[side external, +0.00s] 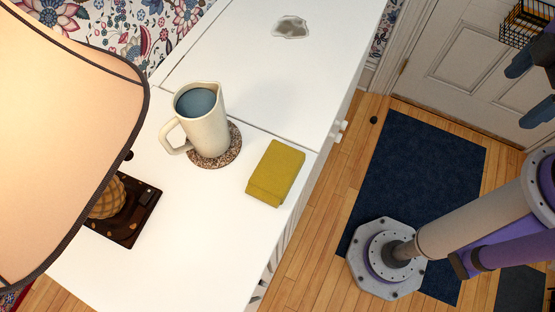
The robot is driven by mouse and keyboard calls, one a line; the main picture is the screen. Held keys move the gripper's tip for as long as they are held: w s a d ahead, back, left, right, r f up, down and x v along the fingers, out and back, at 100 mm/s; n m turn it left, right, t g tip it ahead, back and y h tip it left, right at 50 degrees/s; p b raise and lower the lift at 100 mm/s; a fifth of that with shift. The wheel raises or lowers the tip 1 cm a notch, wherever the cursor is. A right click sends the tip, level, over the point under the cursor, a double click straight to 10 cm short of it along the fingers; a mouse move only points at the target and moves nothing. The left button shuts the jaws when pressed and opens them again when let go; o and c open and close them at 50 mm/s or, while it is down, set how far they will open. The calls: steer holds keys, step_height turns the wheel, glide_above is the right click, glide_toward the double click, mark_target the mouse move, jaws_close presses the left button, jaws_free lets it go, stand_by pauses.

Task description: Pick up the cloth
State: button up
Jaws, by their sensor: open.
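A folded yellow-green cloth (275,173) lies flat on the white cabinet top (225,240), close to its right edge in the side external view. It is to the right of a mug and does not touch it. My gripper (521,96) is at the far right edge of the view, well away from the cloth and off the cabinet. Two dark fingers show apart with nothing between them. The rest of the gripper is cut off by the frame.
A cream mug (207,125) with bluish contents stands on a speckled round coaster (229,152). A large lamp (70,130) covers the left side. A small grey stone-like dish (291,27) lies at the back. The cabinet top in front of the cloth is clear.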

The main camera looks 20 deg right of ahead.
stand_by(0.8)
step_height(320, 180, up, 8)
steer(key=m, duration=2.2)
glide_above(280, 162)
steer(key=d, duration=0.1)
step_height(280, 162, down, 12)
steer(key=shift+w+r, duration=0.15)
steer(key=shift+r, duration=0.1)
steer(key=shift+a+f, duration=0.25)
steer(key=shift+f, duration=1.15)
steer(key=shift+a+f, duration=0.2)
steer(key=shift+f, duration=1.15)
steer(key=c, duration=1.1)
